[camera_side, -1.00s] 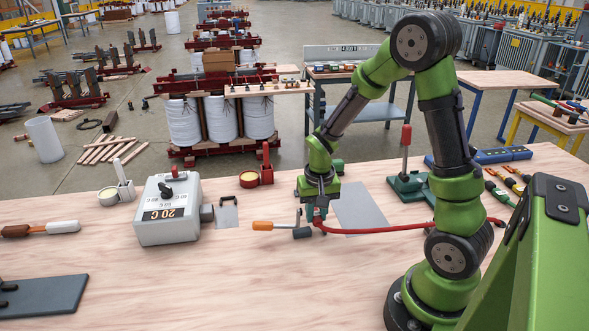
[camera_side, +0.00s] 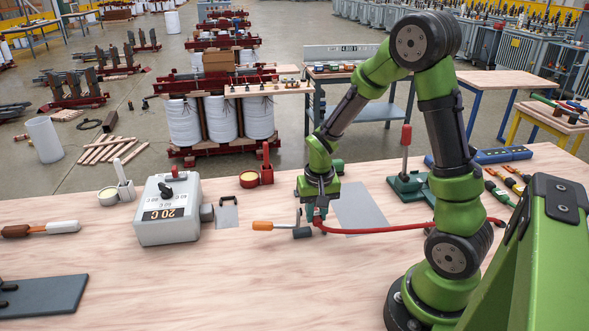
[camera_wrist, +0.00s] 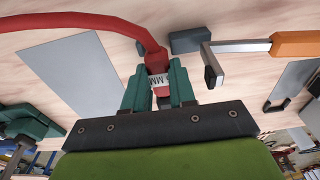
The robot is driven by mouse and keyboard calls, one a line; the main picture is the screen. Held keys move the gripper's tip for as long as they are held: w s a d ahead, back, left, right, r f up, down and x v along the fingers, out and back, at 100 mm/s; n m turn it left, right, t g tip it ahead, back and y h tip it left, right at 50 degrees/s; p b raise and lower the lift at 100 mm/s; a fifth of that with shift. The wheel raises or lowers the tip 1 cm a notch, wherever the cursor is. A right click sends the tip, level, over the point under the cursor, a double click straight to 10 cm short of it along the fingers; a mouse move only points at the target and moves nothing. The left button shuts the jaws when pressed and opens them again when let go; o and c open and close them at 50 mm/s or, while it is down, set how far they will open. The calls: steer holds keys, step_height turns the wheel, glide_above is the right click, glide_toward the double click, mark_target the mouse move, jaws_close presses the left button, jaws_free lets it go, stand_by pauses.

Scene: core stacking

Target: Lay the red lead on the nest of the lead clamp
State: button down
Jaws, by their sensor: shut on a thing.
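The red lead (camera_side: 375,231) lies over the bench, running right from my gripper and passing behind my arm. My gripper (camera_side: 316,212) is shut on it, low over the bench. In the wrist view my gripper (camera_wrist: 157,90) has its two green fingers on either side of the lead's white-labelled part (camera_wrist: 159,80); from there the red lead (camera_wrist: 100,22) bends off left. A small dark grey block (camera_side: 302,232), with a steel arm and orange handle (camera_side: 263,226), sits just beside the fingers; it looks like the lead clamp. I cannot tell whether the lead touches its nest.
A grey box marked 20 (camera_side: 168,212) stands to the left. A grey plate (camera_side: 360,208) lies behind the lead. A green stand with a red handle (camera_side: 405,170) is behind right. The front middle of the bench is clear.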

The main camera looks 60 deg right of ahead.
steer(key=shift+f, duration=0.55)
steer(key=shift+r, duration=0.1)
steer(key=shift+r, duration=0.25)
steer(key=shift+f, duration=0.35)
stand_by(1.4)
steer(key=shift+r, duration=0.2)
steer(key=shift+r, duration=0.15)
stand_by(2.2)
stand_by(0.5)
